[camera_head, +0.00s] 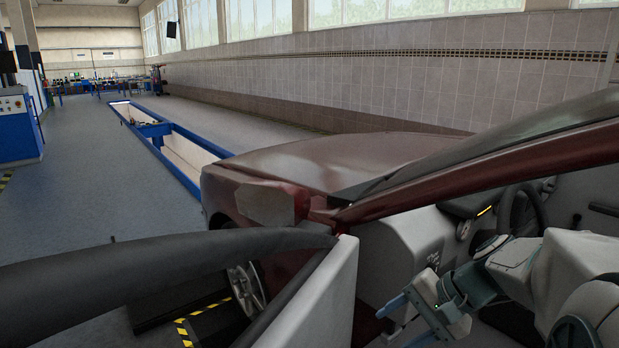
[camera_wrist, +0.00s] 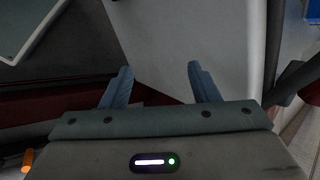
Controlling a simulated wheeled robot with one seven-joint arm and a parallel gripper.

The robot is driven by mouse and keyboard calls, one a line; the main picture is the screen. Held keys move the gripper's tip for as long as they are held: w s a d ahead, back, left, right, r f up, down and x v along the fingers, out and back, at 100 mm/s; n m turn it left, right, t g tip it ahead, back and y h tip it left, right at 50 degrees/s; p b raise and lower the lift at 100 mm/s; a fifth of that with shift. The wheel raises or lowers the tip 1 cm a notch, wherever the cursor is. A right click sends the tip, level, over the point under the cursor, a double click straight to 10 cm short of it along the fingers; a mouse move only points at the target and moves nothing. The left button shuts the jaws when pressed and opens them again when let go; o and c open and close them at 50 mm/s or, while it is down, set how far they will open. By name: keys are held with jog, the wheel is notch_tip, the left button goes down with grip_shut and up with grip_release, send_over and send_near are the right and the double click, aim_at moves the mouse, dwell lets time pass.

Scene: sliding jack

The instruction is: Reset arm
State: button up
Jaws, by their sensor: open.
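My gripper (camera_head: 399,325) is at the lower right of the head view, at the end of my pale arm. Its two blue fingers are spread apart with nothing between them. In the wrist view my gripper (camera_wrist: 160,70) also shows open and empty, with a pale grey panel beyond the right finger and dark and red surfaces beyond the left one. The red car (camera_head: 310,165) fills the middle and right of the head view. My arm reaches across its open front doorway, close to the pale inner panel of the door (camera_head: 335,285).
The car's steering wheel (camera_head: 522,208) stands behind my arm. A thick dark door frame (camera_head: 150,262) crosses the lower left. A blue-edged floor pit (camera_head: 178,150) runs ahead of the car. A blue cabinet (camera_head: 18,125) stands at far left. Open floor (camera_head: 75,195) lies between.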

jog(key=s+a+r+n+h+p, duration=0.1)
jog(key=s+r+n+h+p, duration=0.6)
jog(key=s+r+p, duration=0.4)
jog(key=shift+s+a+p, duration=0.15)
jog(key=shift+a+p, duration=0.05)
jog(key=shift+p, duration=0.65)
jog(key=c, duration=0.4)
jog(key=shift+d, duration=0.1)
